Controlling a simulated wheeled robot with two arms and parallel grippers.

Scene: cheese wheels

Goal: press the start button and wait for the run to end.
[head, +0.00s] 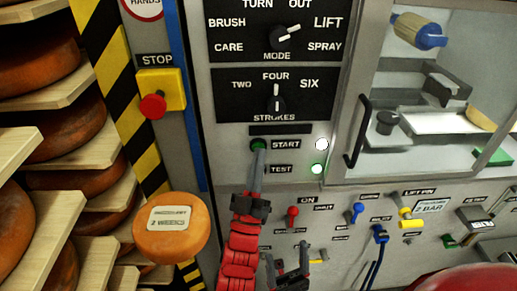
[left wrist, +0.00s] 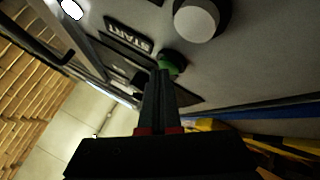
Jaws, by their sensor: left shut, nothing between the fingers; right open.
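The green start button (head: 258,143) sits on the grey panel left of the START label (head: 285,144). My left gripper (head: 259,153) is shut and empty, its tips pointing up at the button and overlapping its lower edge. In the left wrist view the button (left wrist: 172,62) shows just past the shut fingertips (left wrist: 161,74); I cannot tell whether they touch it or whether it is pressed in. The lamp (head: 321,144) beside START glows white, and the lamp (head: 317,169) beside TEST glows whitish green. My right gripper (head: 287,262) is open and empty, low in front of the panel.
The strokes knob (head: 276,105) points to FOUR, and the mode knob (head: 284,37) points toward LIFT. A red stop button (head: 153,105) is at left. Small valves, including a red one (head: 292,213), line the lower panel. Cheese shelves (head: 60,202) stand left; a handled glass door (head: 356,132) is right.

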